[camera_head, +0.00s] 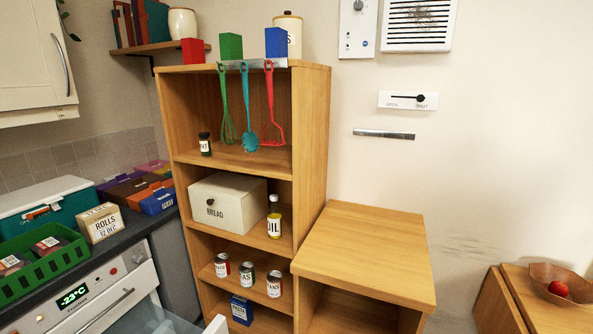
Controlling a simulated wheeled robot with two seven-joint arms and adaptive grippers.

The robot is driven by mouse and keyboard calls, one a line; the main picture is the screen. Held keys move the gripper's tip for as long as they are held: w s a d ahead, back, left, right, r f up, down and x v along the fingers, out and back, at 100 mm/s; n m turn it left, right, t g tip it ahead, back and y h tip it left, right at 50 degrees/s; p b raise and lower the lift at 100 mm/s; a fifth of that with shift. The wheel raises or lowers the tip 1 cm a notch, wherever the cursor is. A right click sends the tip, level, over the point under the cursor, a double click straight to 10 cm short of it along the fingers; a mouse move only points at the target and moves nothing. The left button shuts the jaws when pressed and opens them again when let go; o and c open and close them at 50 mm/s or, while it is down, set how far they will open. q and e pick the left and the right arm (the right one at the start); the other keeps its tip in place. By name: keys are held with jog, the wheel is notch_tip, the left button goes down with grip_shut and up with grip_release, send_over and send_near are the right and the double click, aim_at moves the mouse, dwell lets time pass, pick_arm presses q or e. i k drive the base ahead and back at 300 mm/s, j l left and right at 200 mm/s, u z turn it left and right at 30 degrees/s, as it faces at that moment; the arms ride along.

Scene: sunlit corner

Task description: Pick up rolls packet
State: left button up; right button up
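The rolls packet (101,223) is a small tan and white box labelled "ROLLS" with a date line under it. It stands upright on the dark counter (133,232) at the left, right of the green crate (45,268) and in front of the teal box (40,205). Nothing touches it from above and its labelled front is in plain view. Neither of my grippers shows in the head view.
Coloured boxes (158,199) sit behind the packet. A wooden shelf unit (312,150) with a bread bin (229,203), jars and utensils stands to the right.

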aim_at(98, 224)
jog(key=u, duration=1.15)
